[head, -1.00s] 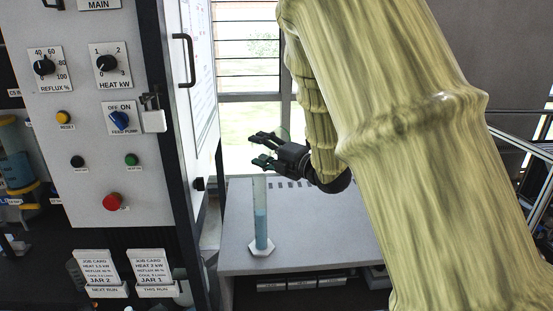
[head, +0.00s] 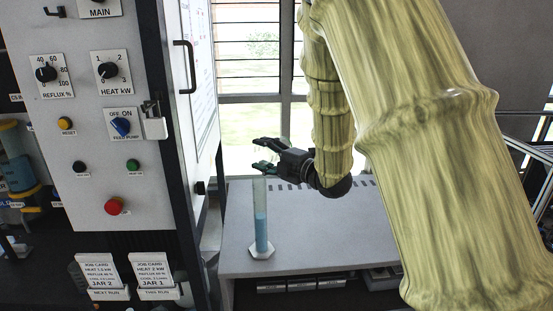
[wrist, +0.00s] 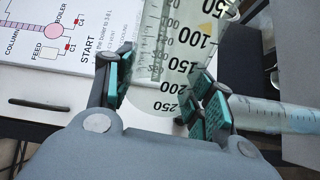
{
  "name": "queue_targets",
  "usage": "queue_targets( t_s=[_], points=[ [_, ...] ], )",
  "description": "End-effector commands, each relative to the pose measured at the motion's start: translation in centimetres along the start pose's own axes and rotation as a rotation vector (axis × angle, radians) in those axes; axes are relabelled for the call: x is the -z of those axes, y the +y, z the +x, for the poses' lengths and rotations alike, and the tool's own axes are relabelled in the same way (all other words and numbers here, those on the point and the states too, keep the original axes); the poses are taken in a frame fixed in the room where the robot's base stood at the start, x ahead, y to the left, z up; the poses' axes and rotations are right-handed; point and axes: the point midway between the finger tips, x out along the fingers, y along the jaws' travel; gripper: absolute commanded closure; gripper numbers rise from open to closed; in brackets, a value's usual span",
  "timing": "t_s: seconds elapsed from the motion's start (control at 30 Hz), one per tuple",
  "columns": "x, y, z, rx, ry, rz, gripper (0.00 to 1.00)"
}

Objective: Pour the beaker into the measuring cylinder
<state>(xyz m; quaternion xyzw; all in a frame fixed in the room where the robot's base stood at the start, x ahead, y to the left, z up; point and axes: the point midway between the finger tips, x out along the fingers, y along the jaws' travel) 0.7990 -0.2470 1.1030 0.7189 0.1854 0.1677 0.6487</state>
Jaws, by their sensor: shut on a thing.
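My gripper (head: 266,155) is above the grey bench, at the top of the measuring cylinder. In the wrist view my gripper (wrist: 160,95) is shut on the beaker (wrist: 165,75), a clear vessel with black graduations, between teal finger pads. The beaker is hard to make out in the head view, and I see no liquid in it. The measuring cylinder (head: 261,232) stands upright on its white foot, with blue liquid in its lower part. In the wrist view the cylinder (wrist: 275,115) lies right of the fingers. I cannot tell whether beaker and cylinder touch.
A control panel (head: 90,140) with knobs and buttons stands left of the bench, with job cards (head: 125,272) below it. The grey bench (head: 320,235) is clear right of the cylinder. A louvred window (head: 248,90) is behind. A metal railing (head: 530,160) is at the right.

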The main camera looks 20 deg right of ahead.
Motion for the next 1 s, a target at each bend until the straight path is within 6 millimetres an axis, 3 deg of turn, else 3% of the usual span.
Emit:
queue_targets(
  t_s=[0.47,1.0],
  points=[
    [-0.4,-0.1,0.0,0.001,0.001,0.105,0.80],
    [-2.0,-1.2,0.0,0.001,-0.001,0.592,0.80]
  ],
)
